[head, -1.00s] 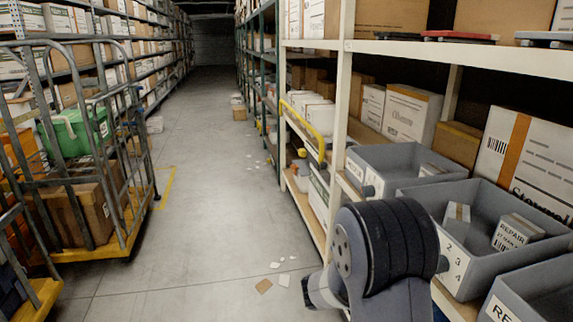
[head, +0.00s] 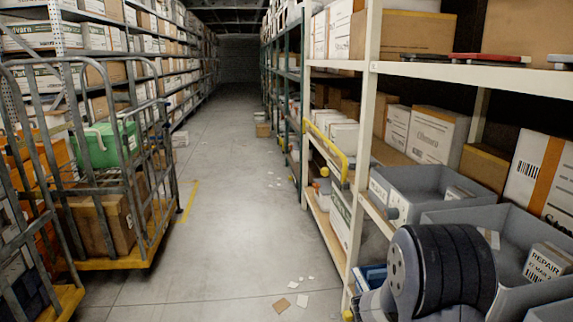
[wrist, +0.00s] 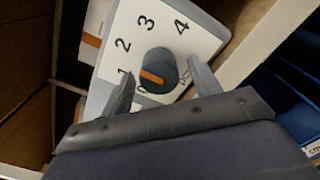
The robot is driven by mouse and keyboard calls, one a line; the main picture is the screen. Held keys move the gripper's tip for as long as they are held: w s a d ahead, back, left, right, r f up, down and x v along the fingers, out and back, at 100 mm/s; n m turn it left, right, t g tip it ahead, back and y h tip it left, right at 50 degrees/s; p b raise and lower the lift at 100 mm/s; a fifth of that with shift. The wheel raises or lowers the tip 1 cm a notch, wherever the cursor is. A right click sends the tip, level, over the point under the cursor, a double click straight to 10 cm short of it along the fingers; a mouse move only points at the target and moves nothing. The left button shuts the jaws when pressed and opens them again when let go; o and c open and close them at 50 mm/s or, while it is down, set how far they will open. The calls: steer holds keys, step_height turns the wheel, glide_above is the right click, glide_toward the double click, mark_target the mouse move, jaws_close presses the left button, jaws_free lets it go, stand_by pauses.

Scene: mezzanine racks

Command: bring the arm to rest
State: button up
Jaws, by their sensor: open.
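My arm (head: 440,275) is bent in front of the right-hand shelf in the head view and hides much of the grey bins there. My gripper (wrist: 162,76) shows in the wrist view with its two fingers apart and nothing held. A dark round knob (wrist: 158,66) with an orange mark appears between the fingertips. It sits on a white panel (wrist: 128,28) numbered 1 to 4. I cannot tell whether the fingers touch the knob. In the head view the gripper's fingers are not visible.
Grey bins (head: 440,176) and cartons (head: 436,134) fill the rack on the right, with a yellow handle (head: 328,140) along its edge. Blue bins (head: 372,277) sit low beside my arm. A cage trolley (head: 150,215) stands left.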

steer(key=s+a, duration=0.1)
steer(key=a, duration=0.9)
steer(key=d, duration=0.7)
steer(key=w+d, duration=0.1)
steer(key=d, duration=0.2)
steer(key=shift+d+r, duration=0.1)
steer(key=shift+d, duration=0.2)
steer(key=s+a+n+g+p, duration=0.1)
steer(key=s+a+n+p, duration=0.1)
steer(key=a+n+p, duration=0.5)
steer(key=a+p, duration=0.4)
steer(key=p, duration=0.1)
steer(key=shift+s+n, duration=0.4)
steer(key=shift+d, duration=0.1)
